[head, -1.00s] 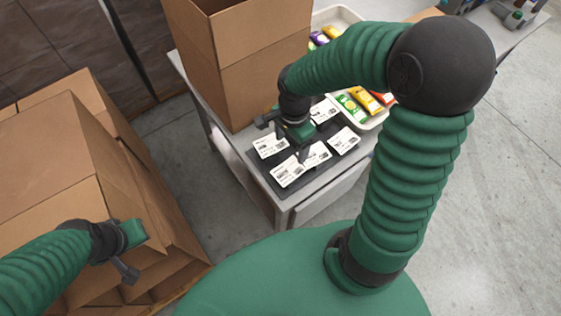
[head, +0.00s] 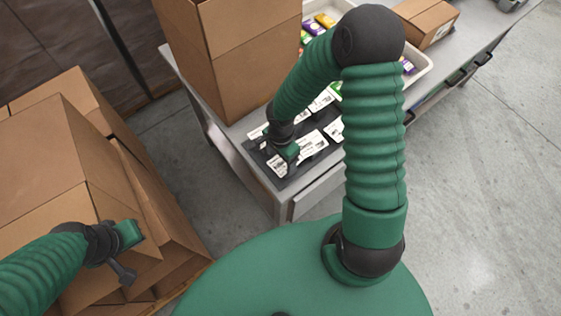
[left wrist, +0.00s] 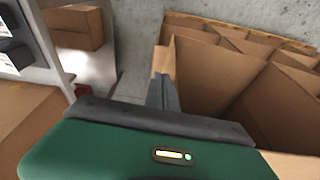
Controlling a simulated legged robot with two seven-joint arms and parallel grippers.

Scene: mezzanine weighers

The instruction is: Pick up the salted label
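Several white labels with black print lie on a dark mat (head: 262,166) at the near end of the grey table. Among them are a label at the mat's near right (head: 313,142) and one at the near corner (head: 278,165). The print is too small to read, so I cannot tell which is the salted label. My right gripper (head: 287,160) is low over the near left labels, partly covering them. Its fingertips are mostly hidden, and I cannot tell whether it touches a label. My left gripper (head: 127,275) is over the cardboard boxes, its fingers together and empty.
A tall open cardboard box (head: 235,70) stands on the table behind the mat. A white tray (head: 418,72) with colourful packets is beyond it, partly behind my right arm. A smaller carton (head: 430,22) is farther back. Large open boxes (head: 50,150) fill the left.

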